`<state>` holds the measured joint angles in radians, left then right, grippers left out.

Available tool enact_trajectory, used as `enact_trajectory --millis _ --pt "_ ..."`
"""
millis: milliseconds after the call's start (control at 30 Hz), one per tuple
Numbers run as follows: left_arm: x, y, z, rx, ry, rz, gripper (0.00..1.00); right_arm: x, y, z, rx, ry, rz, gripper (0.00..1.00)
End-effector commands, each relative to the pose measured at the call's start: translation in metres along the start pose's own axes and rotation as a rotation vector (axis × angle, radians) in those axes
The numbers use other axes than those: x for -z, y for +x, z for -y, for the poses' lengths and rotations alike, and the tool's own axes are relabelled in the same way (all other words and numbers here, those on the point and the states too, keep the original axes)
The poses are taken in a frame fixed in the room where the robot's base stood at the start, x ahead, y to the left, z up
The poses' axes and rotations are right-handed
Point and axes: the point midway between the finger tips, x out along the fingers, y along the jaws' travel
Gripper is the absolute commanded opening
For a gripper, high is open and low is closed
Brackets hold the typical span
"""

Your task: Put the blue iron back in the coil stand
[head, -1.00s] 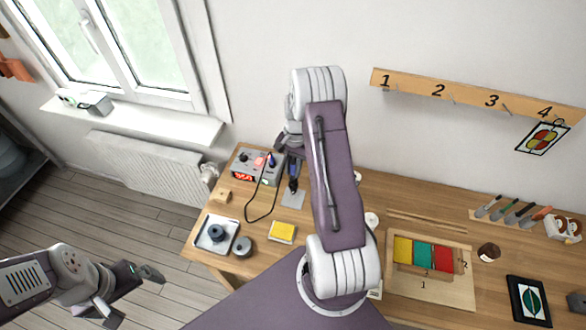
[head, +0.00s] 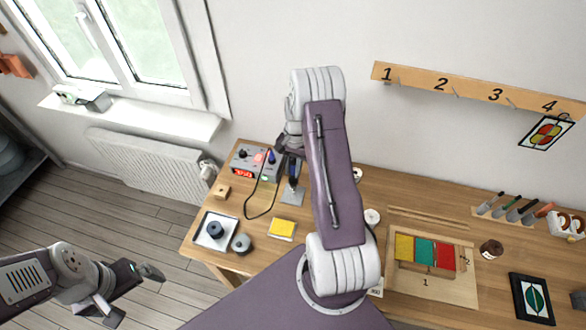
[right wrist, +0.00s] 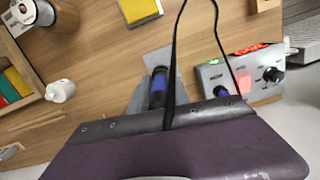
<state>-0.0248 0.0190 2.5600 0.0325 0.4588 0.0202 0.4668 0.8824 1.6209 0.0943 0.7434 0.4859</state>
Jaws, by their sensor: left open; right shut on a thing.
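The blue iron (head: 292,170) is over the grey base plate of the coil stand (head: 293,197), left of my right forearm. In the right wrist view, the blue handle (right wrist: 159,84) points down along the grip, and the plate (right wrist: 157,58) shows beyond it. My right gripper (right wrist: 158,98) is shut on the iron; in the head view its arm mostly hides it. A black cord loops from the iron to the station. I cannot tell whether the iron's tip is inside the coil. My left gripper (head: 134,294) is open and empty, off the table at lower left.
The soldering station (head: 252,162) with a red display stands left of the stand. A yellow sponge (head: 282,229), a white tray (head: 203,238) and a grey round thing (head: 241,244) lie nearer. A wooden panel with coloured pieces (head: 449,286) lies at right.

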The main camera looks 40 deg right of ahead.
Motion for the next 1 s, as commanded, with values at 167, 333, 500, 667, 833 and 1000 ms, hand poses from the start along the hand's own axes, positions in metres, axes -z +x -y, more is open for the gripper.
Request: enact_trajectory --millis 167,333,500,667,833,1000 --pt "-0.0004 0.0032 0.0001 0.0 0.0 0.0 1.0 0.0007 0.0047 0.0001 0.0 0.0 0.0 0.0" --pt "-0.0003 0.0025 0.0 0.0 0.0 0.0 1.0 0.0006 0.004 0.0001 0.0 0.0 0.0 0.48" --pt "-0.0003 0.0025 0.0001 0.0 0.0 0.0 1.0 0.0005 0.004 0.0 0.0 0.0 0.0 0.48" --pt "-0.0002 0.0025 0.0 0.0 0.0 0.0 1.0 0.0005 0.0041 0.0 0.0 0.0 0.0 0.7" --pt "-0.0003 0.0025 0.0001 0.0 0.0 0.0 1.0 0.0005 0.0041 0.0 0.0 0.0 0.0 0.7" --pt "0.0001 -0.0015 0.0 0.0 0.0 0.0 1.0 0.0 -0.0005 0.0 0.0 0.0 0.0 0.7"
